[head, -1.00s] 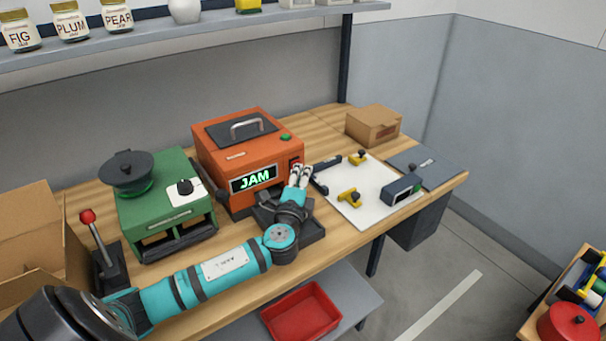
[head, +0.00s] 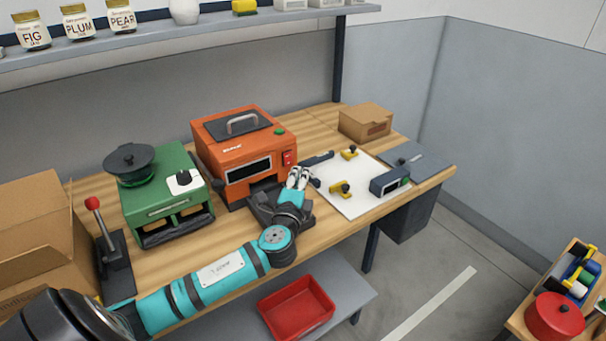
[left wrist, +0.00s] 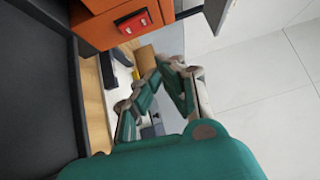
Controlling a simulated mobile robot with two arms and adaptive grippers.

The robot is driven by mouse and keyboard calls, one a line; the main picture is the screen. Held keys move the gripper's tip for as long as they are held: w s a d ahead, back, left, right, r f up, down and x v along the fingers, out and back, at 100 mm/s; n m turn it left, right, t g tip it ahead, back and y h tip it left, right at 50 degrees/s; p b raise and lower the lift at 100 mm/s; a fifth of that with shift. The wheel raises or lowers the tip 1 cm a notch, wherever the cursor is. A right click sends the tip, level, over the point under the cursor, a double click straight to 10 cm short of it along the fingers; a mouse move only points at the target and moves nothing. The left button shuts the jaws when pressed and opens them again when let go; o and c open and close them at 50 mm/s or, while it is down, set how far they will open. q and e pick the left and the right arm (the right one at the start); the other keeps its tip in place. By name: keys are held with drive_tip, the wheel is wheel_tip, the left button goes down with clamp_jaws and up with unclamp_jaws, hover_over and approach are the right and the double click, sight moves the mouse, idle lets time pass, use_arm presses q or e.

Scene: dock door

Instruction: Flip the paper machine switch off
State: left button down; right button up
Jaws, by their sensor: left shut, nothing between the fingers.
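The orange machine (head: 225,150) stands on the wooden bench, its front display window dark and blank. Its red rocker switch (head: 289,158) is on the right of the front face. The switch also shows in the left wrist view (left wrist: 132,23), on the orange panel at top left. My left gripper (head: 298,175) is shut and empty, just below the switch and slightly to its right, apart from it. In the left wrist view the fingers (left wrist: 165,70) lie to the right of and below the switch. My right gripper is not in view.
A green machine (head: 165,196) and a red-knobbed lever (head: 111,240) stand to the left. A white board (head: 350,207) with yellow clamps and a dark device lies right. A cardboard box (head: 365,122) stands behind. A red tray (head: 296,306) is on the lower shelf.

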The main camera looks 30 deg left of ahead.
use_arm(q)
drive_tip(key=b+v, duration=0.1)
drive_tip(key=v, duration=0.6)
drive_tip(key=shift+a+r, duration=0.15)
drive_tip(key=shift+r, duration=0.2)
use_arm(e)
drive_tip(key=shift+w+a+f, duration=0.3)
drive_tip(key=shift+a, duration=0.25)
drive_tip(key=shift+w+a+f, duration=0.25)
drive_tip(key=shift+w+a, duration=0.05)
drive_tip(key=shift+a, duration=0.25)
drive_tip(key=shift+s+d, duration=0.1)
